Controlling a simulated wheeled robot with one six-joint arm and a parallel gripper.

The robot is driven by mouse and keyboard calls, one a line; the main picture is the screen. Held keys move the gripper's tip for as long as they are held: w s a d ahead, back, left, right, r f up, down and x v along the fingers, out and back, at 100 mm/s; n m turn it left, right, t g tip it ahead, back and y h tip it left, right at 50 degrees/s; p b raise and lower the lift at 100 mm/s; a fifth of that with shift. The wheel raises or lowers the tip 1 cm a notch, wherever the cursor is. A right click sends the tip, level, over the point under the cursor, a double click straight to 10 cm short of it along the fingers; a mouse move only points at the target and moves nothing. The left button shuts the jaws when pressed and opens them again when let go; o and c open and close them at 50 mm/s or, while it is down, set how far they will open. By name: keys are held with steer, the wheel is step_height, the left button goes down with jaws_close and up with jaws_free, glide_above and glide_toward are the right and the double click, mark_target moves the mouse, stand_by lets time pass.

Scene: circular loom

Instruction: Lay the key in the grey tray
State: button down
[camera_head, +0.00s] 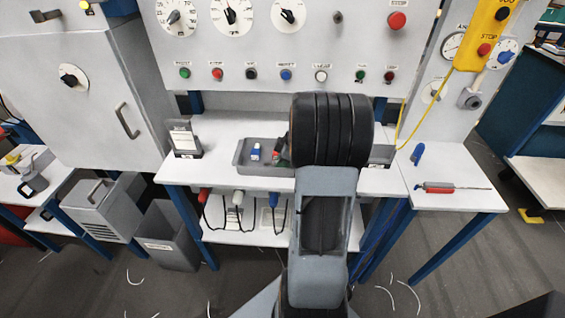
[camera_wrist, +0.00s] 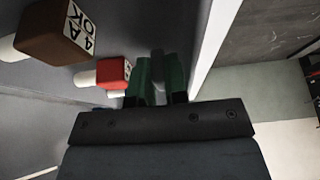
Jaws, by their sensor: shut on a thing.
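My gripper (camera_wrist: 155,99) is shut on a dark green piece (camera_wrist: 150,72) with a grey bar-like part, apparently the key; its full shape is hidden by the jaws. The grey tray (camera_head: 240,164) stands on the white bench in the head view, partly hidden behind my arm. The green piece is close over a grey surface, likely the tray; whether it touches cannot be told. My gripper is mostly hidden by my wrist in the head view.
In the wrist view, a red block (camera_wrist: 113,73) with a white stem is close left of the held piece; a brown labelled block (camera_wrist: 57,32) is further left. A blue-and-white item (camera_head: 255,153) is in the tray. A red-handled tool (camera_head: 440,188) lies on the right bench.

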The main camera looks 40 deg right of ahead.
steer(key=shift+f+b, duration=0.4)
steer(key=shift+f, duration=0.05)
steer(key=c, duration=1.1)
jaws_free()
steer(key=shift+r, duration=0.2)
steer(key=p+v, duration=0.7)
steer(key=v, duration=0.6)
steer(key=shift+s+r, duration=0.1)
steer(key=shift+r, duration=0.25)
